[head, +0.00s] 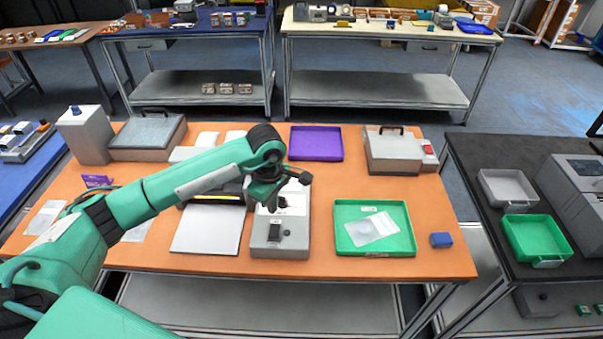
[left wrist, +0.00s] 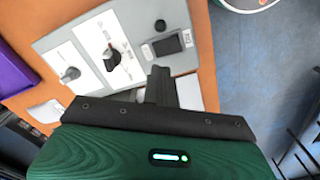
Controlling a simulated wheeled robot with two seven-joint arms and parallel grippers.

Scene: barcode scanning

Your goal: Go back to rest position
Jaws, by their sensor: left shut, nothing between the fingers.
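My left arm reaches in from the left over the orange table (head: 460,262) in the head view. My left gripper (head: 285,188) hangs above the grey control box (head: 279,250), shut and empty. In the left wrist view the dark shut fingers (left wrist: 159,82) point at the same box (left wrist: 150,20), which has a black knob, a small dark screen and switches on pale panels. I cannot tell whether the fingers touch it. My right gripper is not in view.
A green tray (head: 345,247) holding a clear bag (head: 371,228) stands right of the box, with a blue block (head: 441,240) beside it. A purple tray (head: 316,143) and grey cases (head: 393,152) stand behind. A dark table (head: 480,150) is at right.

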